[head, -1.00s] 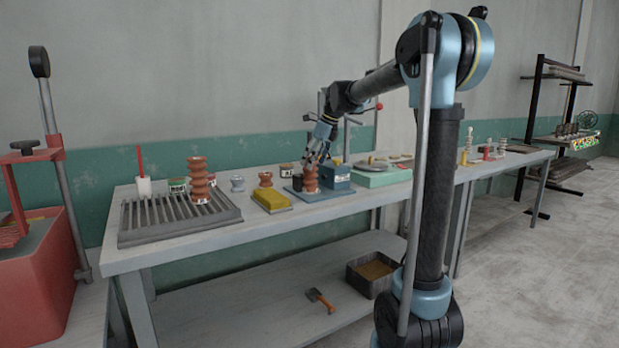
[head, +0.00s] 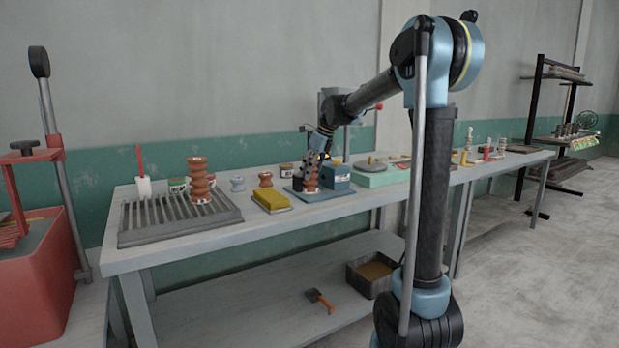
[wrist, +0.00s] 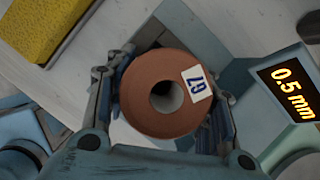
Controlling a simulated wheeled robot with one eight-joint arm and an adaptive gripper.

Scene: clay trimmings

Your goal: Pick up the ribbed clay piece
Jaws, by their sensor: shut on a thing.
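The ribbed clay piece (head: 311,178) is reddish brown and upright at the blue device on the workbench. In the wrist view its round top (wrist: 145,100) shows a centre hole and a white tag reading 67 or 29, hard to tell. My gripper (head: 316,160) is over it, its fingers (wrist: 172,110) on opposite sides of the piece, shut on it. The piece's underside is hidden, so I cannot tell whether it touches the base below. A similar taller ribbed piece (head: 199,180) stands on the slatted grey rack.
A yellow sponge-like block (head: 271,201) lies left of the piece. A small clay piece (head: 265,179) and a green slab (head: 380,176) are nearby on the bench (head: 190,245).

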